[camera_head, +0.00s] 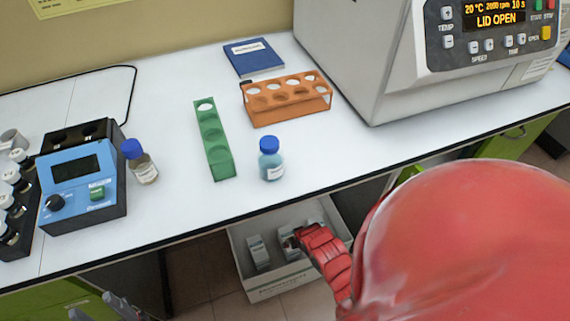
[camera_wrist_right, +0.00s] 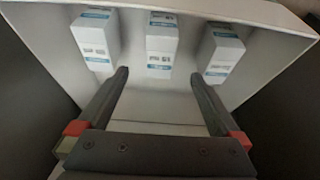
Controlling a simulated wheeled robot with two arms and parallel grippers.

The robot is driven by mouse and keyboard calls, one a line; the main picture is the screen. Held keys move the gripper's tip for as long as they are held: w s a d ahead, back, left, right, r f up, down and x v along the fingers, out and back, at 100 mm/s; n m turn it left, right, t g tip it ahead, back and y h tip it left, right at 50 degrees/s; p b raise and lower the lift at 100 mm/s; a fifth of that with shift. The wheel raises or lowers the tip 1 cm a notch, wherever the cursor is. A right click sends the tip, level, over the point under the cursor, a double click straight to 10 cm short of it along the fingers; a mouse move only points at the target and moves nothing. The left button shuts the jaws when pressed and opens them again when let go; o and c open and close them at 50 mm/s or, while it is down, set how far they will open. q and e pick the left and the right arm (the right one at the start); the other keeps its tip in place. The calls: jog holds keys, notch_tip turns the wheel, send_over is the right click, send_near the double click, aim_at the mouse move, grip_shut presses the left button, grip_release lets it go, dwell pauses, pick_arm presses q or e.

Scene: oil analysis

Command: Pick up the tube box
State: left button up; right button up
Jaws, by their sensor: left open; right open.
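Three small white tube boxes with blue bands stand in an open white bin below the counter. In the right wrist view they are the left box (camera_wrist_right: 95,38), the middle box (camera_wrist_right: 162,38) and the right box (camera_wrist_right: 222,50). One box (camera_head: 258,252) shows clearly in the head view. My right gripper (camera_wrist_right: 160,76) is open and empty, its fingers reaching into the bin. The middle box is ahead, between the finger lines, and apart from them. In the head view my red right arm hides part of the bin. My left gripper (camera_head: 100,306) is open at the bottom left edge.
The bin (camera_head: 280,287) has raised walls around the boxes.

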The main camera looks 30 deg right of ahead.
jog(key=b+x, duration=0.2)
jog(key=x, duration=0.9)
jog(key=shift+f, duration=0.15)
jog(key=shift+w+f+b, duration=0.35)
jog(key=shift+f+b, duration=0.1)
jog(key=shift+b, duration=0.05)
jog(key=b+x, duration=0.2)
jog(key=x, duration=0.1)
jog(key=shift+f+b, duration=0.2)
jog(key=shift+b, duration=0.15)
jog(key=shift+w+f+b, duration=0.25)
jog(key=shift+w+b, duration=0.05)
jog(key=shift+w, duration=0.05)
jog(key=shift+c, duration=0.3)
jog(key=c, duration=1.5)
